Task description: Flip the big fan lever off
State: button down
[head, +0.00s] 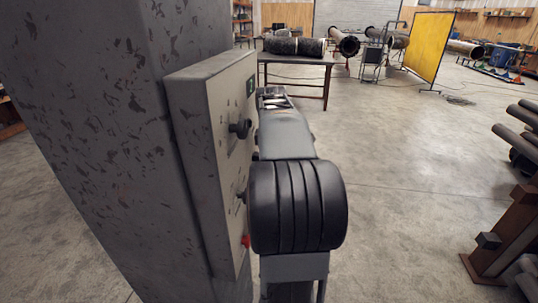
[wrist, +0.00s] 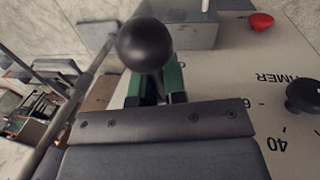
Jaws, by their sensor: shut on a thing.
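A lever with a black ball knob (wrist: 145,45) shows at the top middle of the wrist view, beside the white panel. I take it for the big fan lever; its stem is mostly hidden. My gripper (wrist: 157,88) has its green-sided fingers around the lever just below the ball and is shut on it. A grey box (wrist: 190,32) stands behind the ball. In the head view my arm hides the lever and my fingers. The control panel (head: 222,150) is on the column there, with a black switch knob (head: 240,128) and a green label (head: 250,86).
The panel has a red button (wrist: 262,22) and a black timer dial (wrist: 305,95) to the right of my gripper. The grey column (head: 110,130) stands close at left. A table (head: 300,57) is farther back. Open floor (head: 410,200) lies to the right.

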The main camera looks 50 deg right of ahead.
jog(key=c, duration=1.2)
grip_release()
jog(key=shift+o, duration=0.2)
notch_tip(320, 180, up, 14)
jog(key=s+a, duration=0.1)
jog(key=a, duration=0.1)
jog(key=shift+s+f+p, duration=0.2)
jog(key=shift+p, duration=0.2)
